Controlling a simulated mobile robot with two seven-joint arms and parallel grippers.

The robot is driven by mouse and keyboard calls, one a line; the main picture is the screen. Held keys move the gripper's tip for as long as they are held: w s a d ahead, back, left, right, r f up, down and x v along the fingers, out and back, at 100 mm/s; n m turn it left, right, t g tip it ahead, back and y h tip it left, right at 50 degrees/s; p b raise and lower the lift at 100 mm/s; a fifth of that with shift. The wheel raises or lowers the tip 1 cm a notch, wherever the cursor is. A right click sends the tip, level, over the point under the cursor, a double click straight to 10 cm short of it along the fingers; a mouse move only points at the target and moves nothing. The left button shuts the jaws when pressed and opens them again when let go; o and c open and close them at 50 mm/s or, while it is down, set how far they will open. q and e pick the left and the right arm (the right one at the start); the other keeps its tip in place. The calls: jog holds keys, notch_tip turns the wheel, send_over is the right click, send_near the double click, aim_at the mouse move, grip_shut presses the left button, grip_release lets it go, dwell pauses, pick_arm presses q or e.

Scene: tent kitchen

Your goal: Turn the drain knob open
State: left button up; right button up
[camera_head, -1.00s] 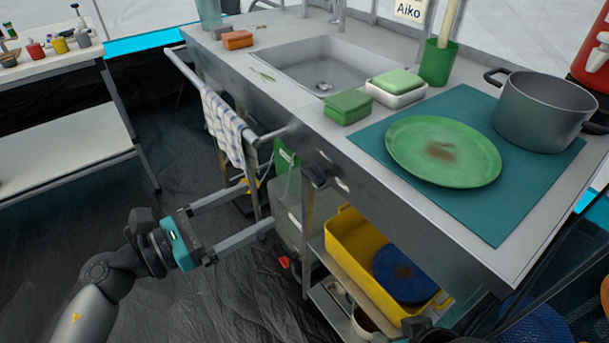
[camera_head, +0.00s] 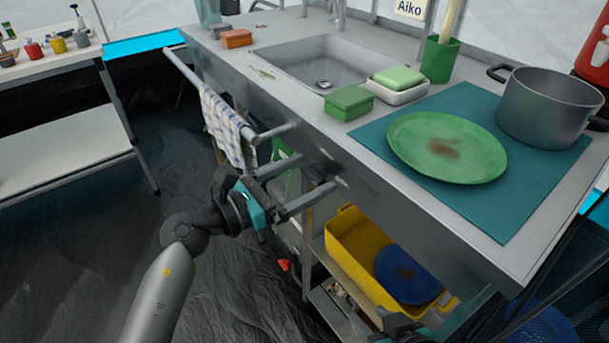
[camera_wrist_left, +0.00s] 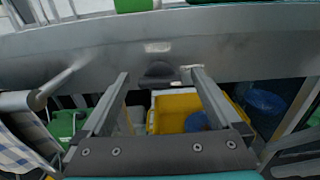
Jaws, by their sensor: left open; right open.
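The drain knob (camera_wrist_left: 158,73) is a dark knob on the counter's steel front panel. In the left wrist view it shows between the two finger ends, below a pale label. My left gripper (camera_head: 318,171) is open, fingers pointing at the panel on either side of the knob, with nothing held; it also shows in the left wrist view (camera_wrist_left: 160,74). I cannot tell whether a finger touches the knob or panel. In the head view the fingers partly hide the knob area. My right gripper (camera_head: 402,325) shows only partly at the bottom edge, open.
The towel rail (camera_head: 210,95) with a checked towel (camera_head: 228,128) juts out left of my left gripper. A yellow tub (camera_head: 355,242) stands on the shelf below. The sink (camera_head: 315,65) is above. The dark floor at left is open.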

pick_arm(q)
jog(key=c, duration=1.4)
jog(key=shift+o, duration=0.2)
